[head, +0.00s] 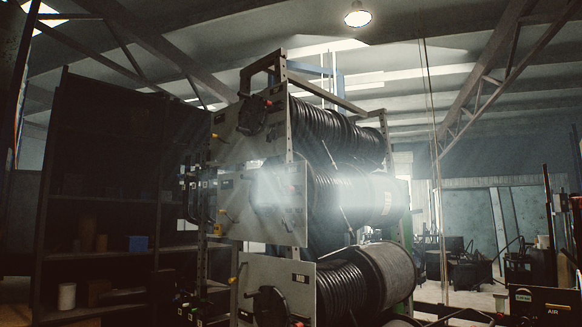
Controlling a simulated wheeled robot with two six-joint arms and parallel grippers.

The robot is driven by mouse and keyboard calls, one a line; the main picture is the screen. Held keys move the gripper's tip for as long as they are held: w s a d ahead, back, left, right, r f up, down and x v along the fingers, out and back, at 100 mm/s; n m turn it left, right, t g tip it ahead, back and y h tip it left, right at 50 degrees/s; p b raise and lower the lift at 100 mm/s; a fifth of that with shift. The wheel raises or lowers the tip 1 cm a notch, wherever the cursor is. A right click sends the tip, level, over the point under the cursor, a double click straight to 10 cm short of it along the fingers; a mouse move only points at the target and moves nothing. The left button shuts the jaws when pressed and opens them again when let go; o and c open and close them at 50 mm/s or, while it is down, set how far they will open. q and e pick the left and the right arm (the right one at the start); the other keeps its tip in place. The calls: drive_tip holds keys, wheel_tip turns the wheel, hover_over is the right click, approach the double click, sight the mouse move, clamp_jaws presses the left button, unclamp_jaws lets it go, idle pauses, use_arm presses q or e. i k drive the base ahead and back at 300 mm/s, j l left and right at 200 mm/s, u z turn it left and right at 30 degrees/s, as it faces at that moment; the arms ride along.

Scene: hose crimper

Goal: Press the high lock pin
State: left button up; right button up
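A tall rack (290,135) of black hose reels stands in the middle of the head view. Three grey side plates are stacked on its near side: a top plate (235,143), a middle plate (290,195) and a bottom plate (295,285). A small yellow pin-like part (215,136) sits at the left of the top plate; it may be the high lock pin, but it is too small to tell whether it is pressed. Similar small yellow-orange parts show lower, near the middle plate (218,229) and bottom plate (233,280). Neither of my grippers is in view.
Dark shelves (100,195) with small containers stand at the left. A bright haze crosses the middle reel (350,195). Dark equipment (540,300) marked AIR stands at the lower right. A lamp (357,15) hangs overhead.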

sight(289, 189)
drive_tip(key=i, duration=0.55)
drive_tip(key=i+j+z, duration=0.15)
drive_tip(key=i, duration=0.4)
drive_tip(key=i+j, duration=0.1)
drive_tip(key=i, duration=0.5)
drive_tip(key=i+j+z, duration=0.15)
drive_tip(key=i, duration=0.4)
